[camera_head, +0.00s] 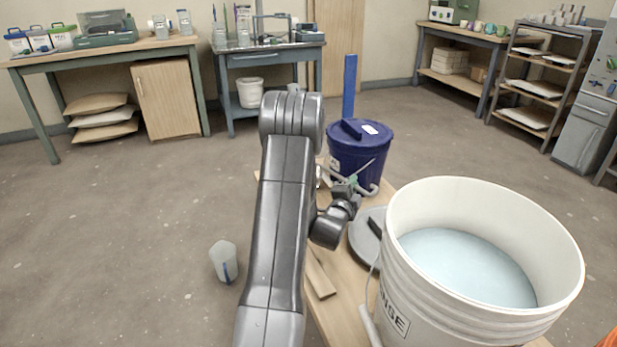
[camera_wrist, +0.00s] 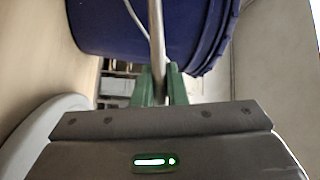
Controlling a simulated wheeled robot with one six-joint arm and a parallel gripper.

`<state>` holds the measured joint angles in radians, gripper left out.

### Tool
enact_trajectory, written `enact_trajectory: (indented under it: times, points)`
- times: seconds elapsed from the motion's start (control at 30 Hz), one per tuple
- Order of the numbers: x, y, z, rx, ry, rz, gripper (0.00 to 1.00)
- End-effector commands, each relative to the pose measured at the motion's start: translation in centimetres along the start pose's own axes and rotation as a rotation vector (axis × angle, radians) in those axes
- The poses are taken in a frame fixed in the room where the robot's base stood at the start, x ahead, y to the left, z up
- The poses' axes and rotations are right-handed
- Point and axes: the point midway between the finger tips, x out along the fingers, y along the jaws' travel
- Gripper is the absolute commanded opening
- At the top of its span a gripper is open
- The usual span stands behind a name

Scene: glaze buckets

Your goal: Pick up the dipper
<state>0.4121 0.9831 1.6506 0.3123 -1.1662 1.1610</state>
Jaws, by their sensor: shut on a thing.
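My gripper (camera_head: 352,181) is at the end of my arm, in front of the blue bucket, in the head view. In the wrist view its green fingers (camera_wrist: 160,84) are shut on a thin grey metal rod, which looks like the handle of the dipper (camera_wrist: 158,45). The rod runs up between the fingers, across the blue bucket (camera_wrist: 185,25). In the head view a thin length of the dipper (camera_head: 368,169) slants up and right from the fingers. I cannot make out its cup.
The lidded blue bucket (camera_head: 357,155) stands on a low wooden board, beyond a grey disc-shaped lid (camera_head: 366,236). A large white bucket (camera_head: 395,270) of pale liquid stands close at the right. A whitish jug (camera_head: 223,259) is on the floor at left, with open floor around it.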

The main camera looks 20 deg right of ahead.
Motion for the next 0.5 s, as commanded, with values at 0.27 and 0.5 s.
enact_trajectory:
  times: [0.27, 0.5]
  points:
    - [0.1, -0.7, -0.2, 0.000, 0.000, -0.001, 0.00]
    - [0.4, -4.4, -1.2, 0.002, 0.001, -0.004, 0.00]
